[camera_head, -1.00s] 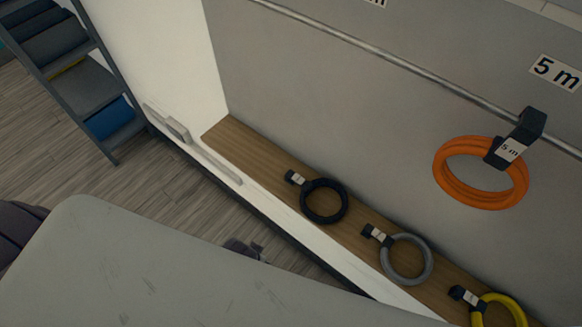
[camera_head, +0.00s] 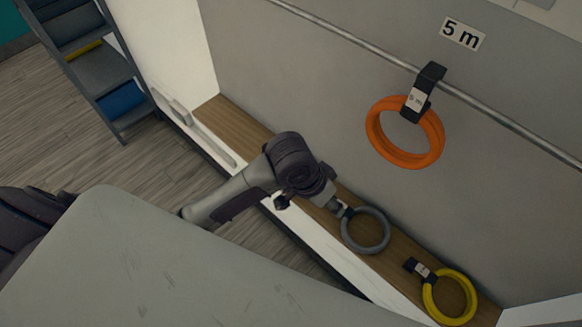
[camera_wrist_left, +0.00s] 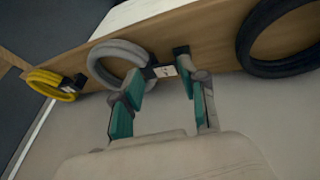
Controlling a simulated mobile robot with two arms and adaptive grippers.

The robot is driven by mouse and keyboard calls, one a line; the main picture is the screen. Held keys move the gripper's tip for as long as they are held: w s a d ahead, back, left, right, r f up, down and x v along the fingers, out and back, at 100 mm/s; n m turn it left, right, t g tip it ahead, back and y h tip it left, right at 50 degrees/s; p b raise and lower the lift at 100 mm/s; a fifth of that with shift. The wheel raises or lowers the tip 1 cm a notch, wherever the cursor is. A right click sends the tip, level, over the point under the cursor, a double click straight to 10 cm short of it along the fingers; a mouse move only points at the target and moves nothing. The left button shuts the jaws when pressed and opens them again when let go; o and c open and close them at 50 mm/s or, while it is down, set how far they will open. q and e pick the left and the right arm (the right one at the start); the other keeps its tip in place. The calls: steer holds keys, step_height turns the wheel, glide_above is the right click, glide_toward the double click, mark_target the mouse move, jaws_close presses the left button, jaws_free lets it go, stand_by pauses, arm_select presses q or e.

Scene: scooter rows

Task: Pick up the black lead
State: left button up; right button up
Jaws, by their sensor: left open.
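The black lead (camera_wrist_left: 255,58) is a thick coil on the wooden shelf at the right of the left wrist view, cut by the frame edge. In the head view my left arm hides it. My left gripper (camera_wrist_left: 160,88) is open, its teal-padded fingers pointing toward the shelf. In the head view the gripper (camera_head: 330,198) is over the shelf beside the grey lead (camera_head: 366,250). In the wrist view the grey lead (camera_wrist_left: 95,66) lies ahead of the left finger, its white label between the fingertips. The black coil is to the right of both fingers. My right gripper is not in view.
A yellow lead (camera_head: 470,281) lies farther along the wooden shelf (camera_head: 232,122). An orange lead (camera_head: 405,160) hangs from a rail (camera_head: 500,118) on the grey wall, below a "5 m" sign (camera_head: 463,33). Grey steps (camera_head: 97,75) stand at the upper left.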

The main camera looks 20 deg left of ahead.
arm_select(q)
steer(key=w+a+r+n+g+y, duration=0.15)
steer(key=w+a+r+y, duration=0.25)
steer(key=w+a+r, duration=0.45)
steer(key=shift+m+g, duration=0.25)
steer(key=shift+g, duration=0.2)
steer(key=f, duration=0.2)
steer(key=s+f, duration=0.1)
steer(key=f, duration=0.1)
steer(key=d+f+p, duration=0.1)
steer(key=f, duration=0.2)
steer(key=shift+s+f, duration=0.1)
steer(key=shift+s, duration=0.15)
steer(key=f, duration=0.1)
steer(key=f+p, duration=0.1)
steer(key=f, duration=0.2)
steer(key=shift+s+d+p, duration=0.25)
steer(key=shift+s+p, duration=0.1)
steer(key=shift+f, duration=0.65)
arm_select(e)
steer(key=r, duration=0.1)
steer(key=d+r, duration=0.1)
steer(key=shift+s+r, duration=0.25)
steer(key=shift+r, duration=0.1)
arm_select(q)
jaws_close()
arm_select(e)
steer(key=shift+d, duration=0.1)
